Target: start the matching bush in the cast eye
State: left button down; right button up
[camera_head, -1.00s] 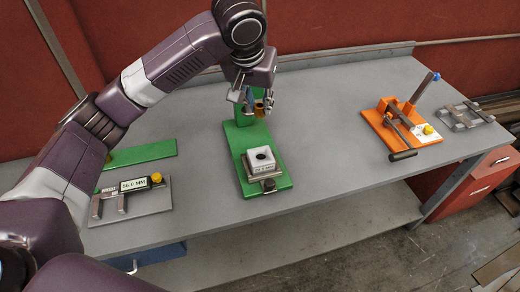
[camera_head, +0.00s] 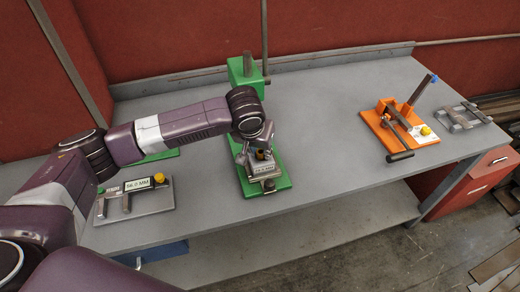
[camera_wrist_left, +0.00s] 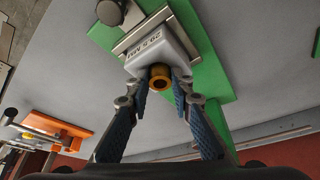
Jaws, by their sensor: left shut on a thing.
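My left gripper (camera_head: 262,158) is shut on a small brass-coloured bush (camera_head: 262,153). The bush also shows between the fingertips in the left wrist view (camera_wrist_left: 161,77). The cast eye is a pale block with a size label (camera_head: 263,169), clamped on the green press base (camera_head: 283,184). In the left wrist view the cast eye (camera_wrist_left: 155,48) is right at the bush. The bush is over or at its bore; the bore is hidden, so I cannot tell whether the bush has entered it. My right gripper is not in view.
The green press column (camera_head: 245,72) stands behind my gripper. A gauge with a "56.0 MM" label (camera_head: 136,186) lies to the left. An orange fixture (camera_head: 398,130) and a grey metal fixture (camera_head: 462,116) are at the right. The table between press and orange fixture is clear.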

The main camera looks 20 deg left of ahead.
pick_arm(q)
jog(key=shift+s+f, duration=0.35)
jog(key=shift+f, duration=0.25)
jog(key=c, duration=1.8)
grip_release()
jog(key=shift+s+f, duration=0.1)
jog(key=shift+f, duration=0.05)
jog(key=shift+o, duration=0.4)
jog(key=shift+f, duration=0.1)
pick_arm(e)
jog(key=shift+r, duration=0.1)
pick_arm(q)
jog(key=shift+w, duration=0.2)
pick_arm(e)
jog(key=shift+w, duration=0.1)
pick_arm(q)
jog(key=shift+r, duration=0.35)
jog(key=w+b+v, duration=0.1)
jog(key=v, duration=1.1)
jog(key=shift+s+r, duration=0.2)
jog(key=shift+r, duration=0.4)
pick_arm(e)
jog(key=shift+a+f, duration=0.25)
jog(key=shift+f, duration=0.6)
